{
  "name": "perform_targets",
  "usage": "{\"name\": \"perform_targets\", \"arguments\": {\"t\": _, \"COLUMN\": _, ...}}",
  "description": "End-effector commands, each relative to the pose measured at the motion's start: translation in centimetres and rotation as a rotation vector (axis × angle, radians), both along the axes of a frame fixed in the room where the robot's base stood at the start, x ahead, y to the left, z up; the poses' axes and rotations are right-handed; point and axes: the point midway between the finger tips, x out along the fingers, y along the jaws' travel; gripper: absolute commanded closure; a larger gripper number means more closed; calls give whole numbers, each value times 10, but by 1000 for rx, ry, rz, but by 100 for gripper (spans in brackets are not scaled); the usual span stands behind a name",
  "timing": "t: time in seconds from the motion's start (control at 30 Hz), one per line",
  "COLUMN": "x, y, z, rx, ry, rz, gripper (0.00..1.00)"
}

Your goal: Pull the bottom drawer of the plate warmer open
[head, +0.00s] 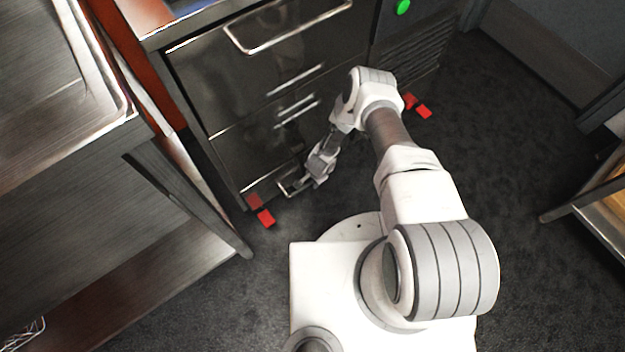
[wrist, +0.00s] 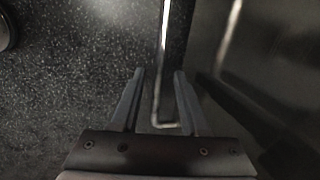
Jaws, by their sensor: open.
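The plate warmer (head: 225,80) is a dark, glossy metal cabinet at the upper middle of the head view. Its bottom drawer (head: 245,150) looks shut, close above the floor. The drawer's pale bar handle (head: 285,190) shows only in part beside my gripper (head: 302,184). In the wrist view, the handle (wrist: 165,40) runs down between the two spread fingers of my gripper (wrist: 159,74) and bends at its end near their bases. The fingers are open, one on each side of the bar. Whether either finger touches it cannot be told.
The upper drawer's handle (head: 290,40) juts out above. Red feet (head: 265,217) stand at the cabinet's base. A steel table (head: 110,240) with a lower shelf is close on the left. Dark floor (head: 520,130) lies clear to the right, up to a wooden-edged unit (head: 600,200).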

Motion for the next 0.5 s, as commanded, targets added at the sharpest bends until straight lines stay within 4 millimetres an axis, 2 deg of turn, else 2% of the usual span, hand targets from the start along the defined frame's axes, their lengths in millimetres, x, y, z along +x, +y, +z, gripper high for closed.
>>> {"name": "perform_targets", "arguments": {"t": 0.13, "x": 0, "y": 0, "z": 0, "rx": 0, "ry": 0, "rz": 0, "gripper": 55}}
{"name": "perform_targets", "arguments": {"t": 0.37, "x": 0, "y": 0, "z": 1, "rx": 0, "ry": 0, "rz": 0, "gripper": 97}}
{"name": "perform_targets", "arguments": {"t": 0.4, "x": 0, "y": 0, "z": 1, "rx": 0, "ry": 0, "rz": 0, "gripper": 100}}
{"name": "perform_targets", "arguments": {"t": 0.5, "x": 0, "y": 0, "z": 1, "rx": 0, "ry": 0, "rz": 0, "gripper": 100}}
